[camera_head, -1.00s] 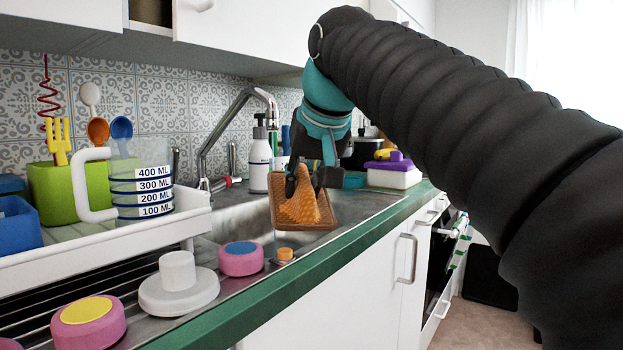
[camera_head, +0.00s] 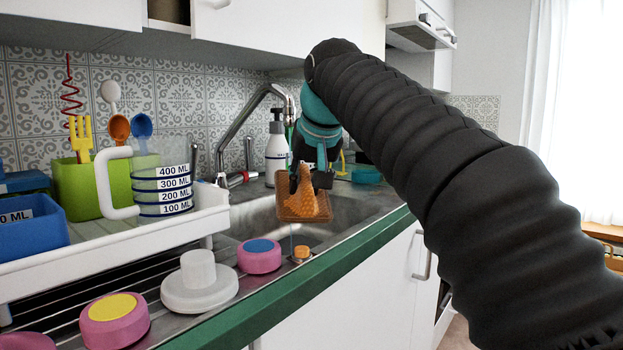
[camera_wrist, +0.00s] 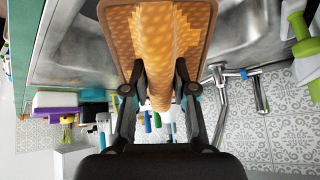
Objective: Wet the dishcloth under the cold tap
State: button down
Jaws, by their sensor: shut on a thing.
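My gripper (camera_head: 311,178) is shut on the dishcloth (camera_head: 304,201), an orange patterned cloth with a brown border. It holds the cloth bunched up in the middle, above the sink (camera_head: 345,212). The cloth (camera_wrist: 155,40) fills the top middle of the wrist view, between my two fingers (camera_wrist: 158,88). The chrome tap (camera_head: 234,128) arches from behind the sink; its spout end is above and behind my gripper, partly hidden. A red mark (camera_head: 236,180) shows near its base; a blue ring (camera_wrist: 243,73) shows in the wrist view. I cannot tell whether water runs.
A white rack (camera_head: 120,240) holds a measuring jug (camera_head: 163,185) and a green utensil pot (camera_head: 88,190) at left. A white pump bottle (camera_head: 277,155) stands behind the sink. Pink pucks (camera_head: 259,256) and a white lidded piece (camera_head: 199,285) lie near the green counter edge (camera_head: 270,310).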

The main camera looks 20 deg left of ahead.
aim_at(302, 169)
jog(key=shift+w+a+f+p, duration=0.15)
jog(key=shift+w+a+p, duration=0.65)
jog(key=shift+w, duration=0.4)
jog(key=shift+w+a+f+p, duration=0.25)
jog(key=shift+w+a+p, duration=0.3)
jog(key=shift+w, duration=0.05)
jog(key=shift+w+a+f+p, duration=0.2)
jog(key=shift+w+a+p, duration=0.3)
jog(key=shift+w+a, duration=0.1)
jog(key=shift+s+d+b, duration=1.1)
jog(key=shift+s+d, duration=0.15)
jog(key=shift+s, duration=0.3)
jog(key=shift+s+d+b, duration=1.05)
jog(key=shift+s+d, duration=0.15)
jog(key=shift+s, duration=0.4)
jog(key=shift+d, duration=0.1)
jog(key=shift+s+d+f+p+v, duration=0.15)
jog(key=shift+p+v, duration=0.2)
jog(key=shift+v, duration=0.65)
jog(key=shift+s+d+f+p+v, duration=0.15)
jog(key=shift+p+v, duration=0.15)
jog(key=shift+v, duration=0.65)
jog(key=shift+s+d+f+p+v, duration=0.1)
jog(key=shift+p+v, duration=0.25)
jog(key=shift+v, duration=0.65)
jog(key=shift+s+d, duration=0.1)
